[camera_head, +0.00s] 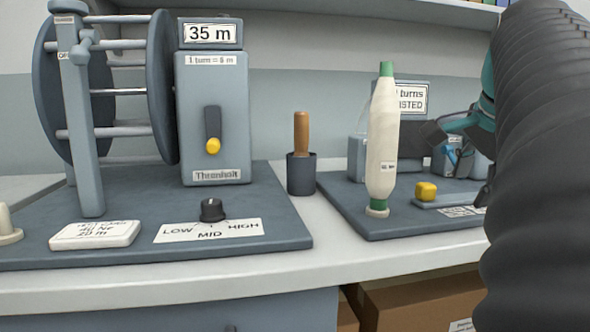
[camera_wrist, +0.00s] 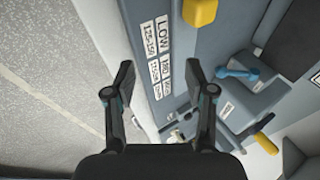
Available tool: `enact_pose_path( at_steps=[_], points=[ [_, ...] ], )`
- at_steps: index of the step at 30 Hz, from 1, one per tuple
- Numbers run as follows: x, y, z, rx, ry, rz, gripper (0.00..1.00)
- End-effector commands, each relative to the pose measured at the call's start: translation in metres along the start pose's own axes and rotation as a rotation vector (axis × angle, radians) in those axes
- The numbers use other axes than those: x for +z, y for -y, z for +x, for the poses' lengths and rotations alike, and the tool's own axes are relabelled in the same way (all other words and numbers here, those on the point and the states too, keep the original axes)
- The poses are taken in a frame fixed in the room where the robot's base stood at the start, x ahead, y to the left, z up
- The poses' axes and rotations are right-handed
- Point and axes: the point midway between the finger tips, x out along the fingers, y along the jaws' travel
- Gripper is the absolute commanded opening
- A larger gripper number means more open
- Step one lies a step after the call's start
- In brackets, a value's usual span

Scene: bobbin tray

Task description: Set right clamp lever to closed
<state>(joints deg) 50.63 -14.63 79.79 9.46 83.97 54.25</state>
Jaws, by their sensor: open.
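My gripper (camera_wrist: 158,85) is open and empty in the wrist view, its two dark fingers apart over the worktop edge and the right station's front labels. In the head view it (camera_head: 452,165) is at the right station, partly hidden by my arm. The wrist view shows a blue lever (camera_wrist: 238,73) on a grey block, right of the fingers, and a yellow-tipped lever (camera_wrist: 265,143) lower right. A yellow handle (camera_wrist: 200,12) is at the top; it also shows in the head view (camera_head: 426,191). I cannot tell which is the right clamp lever. No finger visibly touches any of them.
A cream bobbin (camera_head: 382,145) stands upright on the right station's base (camera_head: 365,224). A wooden-handled tool (camera_head: 302,135) stands in a dark cup (camera_head: 301,175). The left station has a reel (camera_head: 160,85) and a dial (camera_head: 212,209). The worktop front (camera_head: 330,262) is clear.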

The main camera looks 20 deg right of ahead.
Motion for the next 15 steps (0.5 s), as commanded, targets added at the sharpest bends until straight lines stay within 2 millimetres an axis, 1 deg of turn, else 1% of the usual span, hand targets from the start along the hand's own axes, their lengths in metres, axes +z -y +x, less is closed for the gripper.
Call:
enact_pose_path(
  at_steps=[1, 3, 15],
  points=[
    [0.006, -0.001, -0.006, 0.023, -0.003, -0.071, 0.55],
    [0.013, -0.006, -0.011, 0.059, -0.009, -0.169, 0.55],
    [0.042, -0.034, -0.04, 0.249, -0.014, -0.7, 0.55]
  ],
)
